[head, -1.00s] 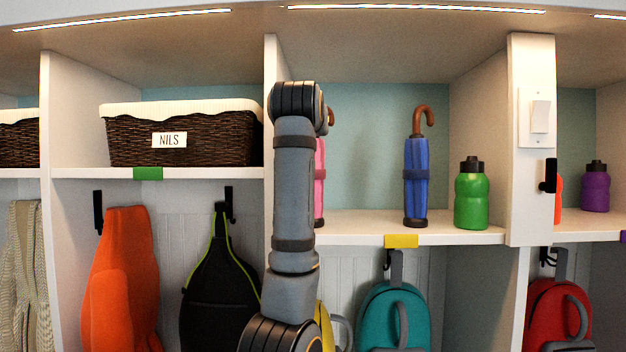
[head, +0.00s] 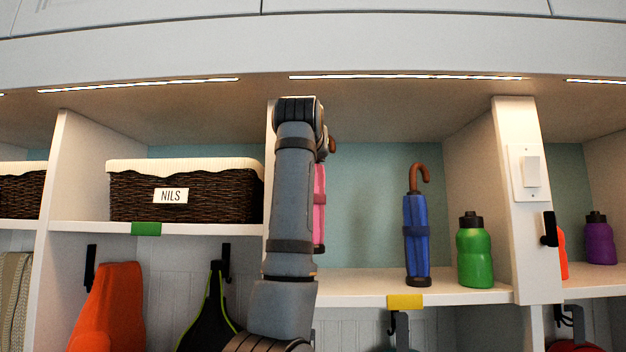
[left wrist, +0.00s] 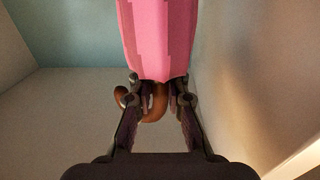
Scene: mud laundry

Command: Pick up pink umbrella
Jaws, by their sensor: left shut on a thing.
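The pink umbrella (head: 319,205) is partly hidden behind my left arm in the head view. Its lower end is above the shelf, higher than the foot of the blue umbrella. In the left wrist view the pink umbrella (left wrist: 158,40) fills the top middle, with its curved brown handle (left wrist: 158,104) below. My left gripper (left wrist: 157,95) is shut on the umbrella at its handle end. In the head view my arm hides most of that gripper. My right gripper is in neither view.
A blue umbrella (head: 416,235) stands to the right on the same shelf (head: 360,284), beside a green bottle (head: 475,255). A divider wall is close behind my arm on the left, with a wicker basket (head: 220,198) beyond it. The cubby ceiling is close above.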

